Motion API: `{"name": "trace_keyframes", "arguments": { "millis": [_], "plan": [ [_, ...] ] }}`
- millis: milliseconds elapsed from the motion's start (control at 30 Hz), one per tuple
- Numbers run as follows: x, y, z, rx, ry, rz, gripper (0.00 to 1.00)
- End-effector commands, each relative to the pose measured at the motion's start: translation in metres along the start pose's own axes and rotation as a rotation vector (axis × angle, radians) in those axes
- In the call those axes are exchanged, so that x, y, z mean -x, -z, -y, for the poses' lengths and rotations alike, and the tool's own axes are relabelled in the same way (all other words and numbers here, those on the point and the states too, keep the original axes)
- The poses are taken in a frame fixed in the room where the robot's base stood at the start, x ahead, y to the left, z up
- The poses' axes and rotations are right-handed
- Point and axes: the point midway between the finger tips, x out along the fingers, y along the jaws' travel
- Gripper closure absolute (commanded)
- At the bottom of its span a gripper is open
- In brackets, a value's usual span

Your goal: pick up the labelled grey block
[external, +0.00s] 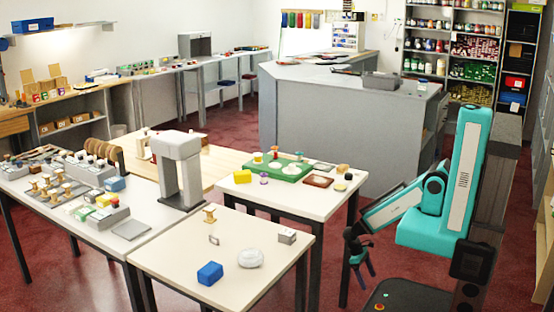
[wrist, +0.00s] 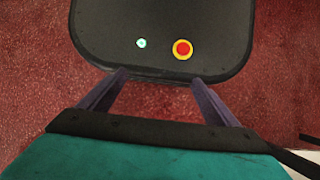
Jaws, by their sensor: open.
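A small grey block (external: 287,237) with a pale patch on its front, apparently a label, sits near the right edge of the front table (external: 180,262) in the external view. My gripper (external: 364,268) hangs right of that table, pointing down and apart from the block. In the wrist view my gripper (wrist: 158,82) is open, with its two purple fingers spread and nothing between them. The grey block does not show in the wrist view.
A blue block (external: 210,273), a round whitish object (external: 250,258), a wooden spool-like piece (external: 209,214) and a small tag (external: 214,239) share the front table. A second table (external: 318,205) with a green tray (external: 279,170) stands behind. Red floor (external: 335,295) lies between table and base.

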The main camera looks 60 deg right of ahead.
Motion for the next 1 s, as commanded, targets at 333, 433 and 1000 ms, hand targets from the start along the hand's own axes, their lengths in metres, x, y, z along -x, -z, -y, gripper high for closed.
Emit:
{"name": "trace_keyframes", "arguments": {
  "millis": [333, 433, 1000],
  "plan": [
    [0.0, 0.0, 0.0, 0.0, 0.0, 0.0, 0.39],
    [0.0, 0.0, 0.0, 0.0, 0.0, 0.0, 0.39],
    [0.032, 0.024, 0.033, -0.04, -0.129, -0.135, 0.39]
  ]
}}
